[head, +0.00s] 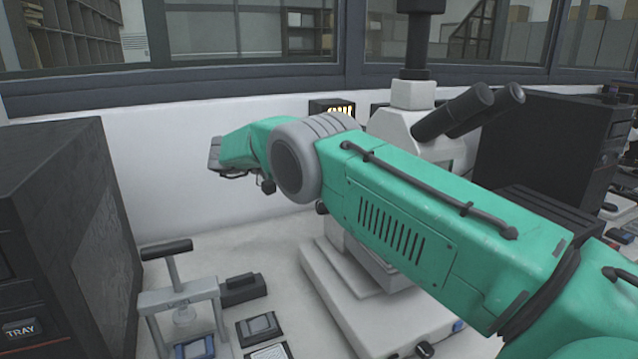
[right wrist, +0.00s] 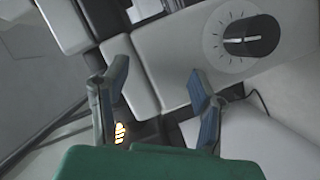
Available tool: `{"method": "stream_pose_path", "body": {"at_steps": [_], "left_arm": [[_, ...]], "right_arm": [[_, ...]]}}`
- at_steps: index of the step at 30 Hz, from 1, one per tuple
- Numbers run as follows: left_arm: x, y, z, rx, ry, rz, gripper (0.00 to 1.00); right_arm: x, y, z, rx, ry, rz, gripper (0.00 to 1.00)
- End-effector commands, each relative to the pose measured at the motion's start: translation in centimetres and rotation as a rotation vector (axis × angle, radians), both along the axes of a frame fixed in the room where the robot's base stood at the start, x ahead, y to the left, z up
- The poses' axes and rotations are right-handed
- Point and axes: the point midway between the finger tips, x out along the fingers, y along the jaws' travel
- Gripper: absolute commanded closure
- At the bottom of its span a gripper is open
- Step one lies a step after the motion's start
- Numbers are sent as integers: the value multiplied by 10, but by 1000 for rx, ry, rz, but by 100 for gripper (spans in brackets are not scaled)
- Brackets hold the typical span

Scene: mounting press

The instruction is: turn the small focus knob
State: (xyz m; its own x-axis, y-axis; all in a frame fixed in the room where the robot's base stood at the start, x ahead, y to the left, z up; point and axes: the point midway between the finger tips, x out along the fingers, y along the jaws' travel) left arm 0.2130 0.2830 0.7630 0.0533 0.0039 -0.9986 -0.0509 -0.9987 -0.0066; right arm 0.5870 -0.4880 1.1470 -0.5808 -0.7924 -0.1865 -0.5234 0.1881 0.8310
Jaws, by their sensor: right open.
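The white microscope (head: 400,124) with black eyepieces (head: 452,112) stands at centre right in the head view, its middle largely hidden behind my right arm. In the right wrist view, a dark round knob (right wrist: 264,36) with a ring of scale marks sits on a pale body at upper right. I cannot tell whether it is the small focus knob. My right gripper (right wrist: 158,76) is open, with nothing between its fingers. The knob lies beyond the right-hand finger, apart from it. A small dark knob (head: 425,348) shows low on the microscope base. My left gripper is out of view.
A small press with a T-handle (head: 170,262) stands at lower left, beside small dark blocks (head: 258,326). A dark cabinet (head: 60,230) fills the left edge; another dark unit (head: 535,145) stands right. A lit display (head: 333,108) is by the back wall. Bench space left of the microscope is partly clear.

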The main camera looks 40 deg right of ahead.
Motion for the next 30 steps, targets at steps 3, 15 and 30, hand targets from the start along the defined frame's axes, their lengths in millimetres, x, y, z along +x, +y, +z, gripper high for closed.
{"method": "stream_pose_path", "body": {"at_steps": [3,15,30], "left_arm": [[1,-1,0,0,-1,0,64],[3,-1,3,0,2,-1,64],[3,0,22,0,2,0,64]], "right_arm": [[0,-1,0,1,1,0,47],[1,6,-5,-70,-110,10,47],[9,83,-37,-356,-932,72,47]]}}
